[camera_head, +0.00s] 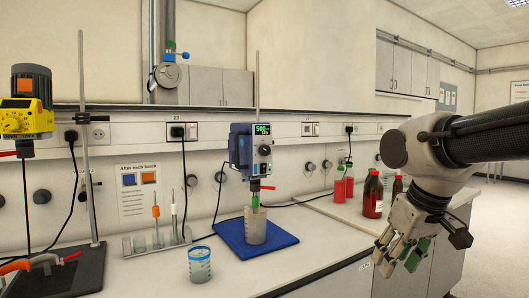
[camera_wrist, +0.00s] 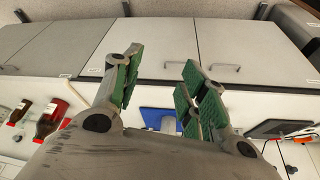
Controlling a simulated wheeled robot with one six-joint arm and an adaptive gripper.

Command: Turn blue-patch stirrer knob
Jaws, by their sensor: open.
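The blue stirrer (camera_head: 241,148) hangs on a thin stand above a blue mat (camera_head: 258,236), with a lit green display reading 500. Its round knob (camera_head: 264,151) is on the front below the display. A beaker (camera_head: 254,226) stands on the mat under it. My gripper (camera_head: 399,252) is open and empty, right of the stirrer and well apart from it, pointing down. In the wrist view, my gripper (camera_wrist: 163,82) has its green-padded fingers spread, with part of the blue mat (camera_wrist: 158,114) between and beyond them. The knob is not visible there.
A yellow stirrer (camera_head: 25,105) stands at the left. A tube rack (camera_head: 157,243) and a jar (camera_head: 199,264) are left of the mat. Red bottles (camera_head: 372,194) stand at the right near my arm. The bench front between mat and gripper is clear.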

